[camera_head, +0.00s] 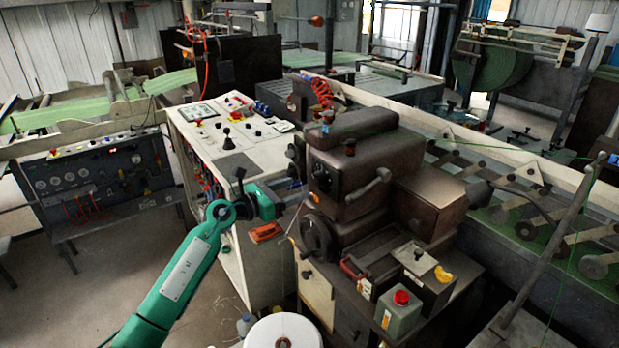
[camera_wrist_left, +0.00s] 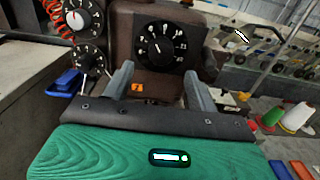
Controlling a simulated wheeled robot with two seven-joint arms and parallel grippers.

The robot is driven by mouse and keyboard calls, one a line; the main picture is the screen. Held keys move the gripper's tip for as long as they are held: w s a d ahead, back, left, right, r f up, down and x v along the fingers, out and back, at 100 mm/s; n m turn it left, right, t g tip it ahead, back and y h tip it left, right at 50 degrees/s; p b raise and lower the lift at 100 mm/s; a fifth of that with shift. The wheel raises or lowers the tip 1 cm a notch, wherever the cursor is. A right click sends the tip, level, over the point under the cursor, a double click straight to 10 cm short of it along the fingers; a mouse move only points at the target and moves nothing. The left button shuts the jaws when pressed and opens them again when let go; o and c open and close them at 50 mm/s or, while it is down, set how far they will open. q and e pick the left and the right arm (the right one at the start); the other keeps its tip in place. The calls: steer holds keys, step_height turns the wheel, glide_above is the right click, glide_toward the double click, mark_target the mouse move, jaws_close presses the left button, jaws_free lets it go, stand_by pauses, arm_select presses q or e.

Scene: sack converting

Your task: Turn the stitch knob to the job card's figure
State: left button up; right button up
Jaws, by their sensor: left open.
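My left gripper (camera_head: 300,188) is in front of the brown sewing head (camera_head: 358,168), at its left face. In the left wrist view its two grey fingers (camera_wrist_left: 160,75) are apart with nothing between them. A round black dial with white figures (camera_wrist_left: 160,46) is on the brown face just beyond the fingertips, apart from them. A white mark on the dial points up and slightly left; its exact figure is too small to read. In the head view the dial (camera_head: 322,178) is small. No job card can be made out with certainty. My right gripper is not in view.
Two smaller dials, an upper one (camera_wrist_left: 83,17) and a lower one (camera_wrist_left: 84,54), are to the left. A handwheel (camera_head: 316,238) sits below the head. A box with a red button (camera_head: 402,297) stands in front. A white control console (camera_head: 228,125) stands behind my left arm.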

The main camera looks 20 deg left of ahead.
mark_target(315, 181)
arm_select(q)
steer(key=p+x, duration=0.1)
steer(key=x, duration=0.3)
steer(key=shift+w+d+r, duration=0.15)
steer(key=shift+w+d, duration=0.05)
steer(key=shift+d, duration=0.05)
steer(key=shift+w+d, duration=0.45)
steer(key=shift+w, duration=0.1)
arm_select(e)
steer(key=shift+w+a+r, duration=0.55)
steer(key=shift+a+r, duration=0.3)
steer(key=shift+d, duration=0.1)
arm_select(q)
steer(key=shift+c, duration=0.2)
steer(key=c, duration=0.9)
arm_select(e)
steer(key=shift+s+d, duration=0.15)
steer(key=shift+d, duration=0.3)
